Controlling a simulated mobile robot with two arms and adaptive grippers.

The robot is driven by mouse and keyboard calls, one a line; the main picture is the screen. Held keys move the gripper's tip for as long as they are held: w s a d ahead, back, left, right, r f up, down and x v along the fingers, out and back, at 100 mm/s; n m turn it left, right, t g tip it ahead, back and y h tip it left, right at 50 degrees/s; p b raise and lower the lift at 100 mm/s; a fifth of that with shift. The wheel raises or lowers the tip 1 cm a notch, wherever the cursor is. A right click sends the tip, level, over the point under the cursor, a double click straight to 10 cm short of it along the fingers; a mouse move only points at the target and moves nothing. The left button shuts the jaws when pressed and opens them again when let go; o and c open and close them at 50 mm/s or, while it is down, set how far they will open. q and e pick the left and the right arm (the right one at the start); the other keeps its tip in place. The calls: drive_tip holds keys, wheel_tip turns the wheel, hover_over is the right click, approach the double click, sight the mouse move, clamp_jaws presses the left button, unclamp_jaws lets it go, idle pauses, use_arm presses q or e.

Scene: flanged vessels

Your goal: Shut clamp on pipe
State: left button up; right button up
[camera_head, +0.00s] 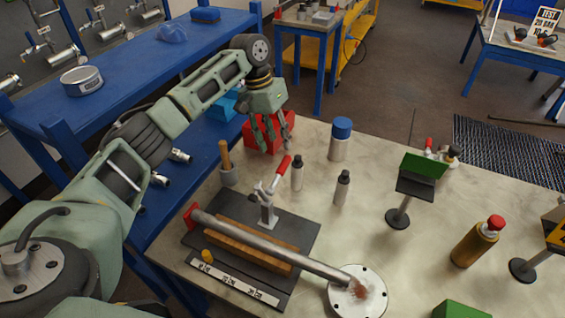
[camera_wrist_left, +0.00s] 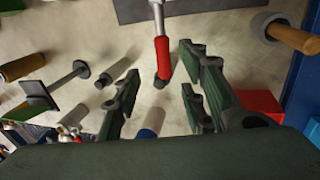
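The toggle clamp (camera_head: 268,213) stands on a dark base plate (camera_head: 203,247). Its red handle (camera_head: 284,164) points up, tilted to the right. The metal pipe (camera_head: 270,243) lies along a wooden block on the plate, its far right end over a round white flange (camera_head: 357,298). My left gripper (camera_head: 271,146) is open above and behind the handle, apart from it in the head view. In the left wrist view, the red handle (camera_wrist_left: 163,58) shows in the gap between the open fingers (camera_wrist_left: 158,85). Contact cannot be told. My right gripper is out of view.
A wooden-handled tool (camera_head: 227,165) stands left. A red box (camera_head: 266,134) sits behind the gripper. A green sign stand (camera_head: 415,180) is right.

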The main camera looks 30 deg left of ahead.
sight(283, 162)
use_arm(q)
drive_tip(key=x, duration=0.2)
drive_tip(key=p+x, duration=0.1)
drive_tip(key=x, duration=0.5)
drive_tip(key=shift+w+a+f, duration=0.1)
drive_tip(key=shift+w+a, duration=0.2)
drive_tip(key=shift+f+p, duration=0.3)
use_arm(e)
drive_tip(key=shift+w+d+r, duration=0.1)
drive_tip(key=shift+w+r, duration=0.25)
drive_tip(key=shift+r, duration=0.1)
use_arm(q)
drive_tip(key=shift+d, duration=0.1)
drive_tip(key=shift+c, duration=0.8)
clamp_jaws()
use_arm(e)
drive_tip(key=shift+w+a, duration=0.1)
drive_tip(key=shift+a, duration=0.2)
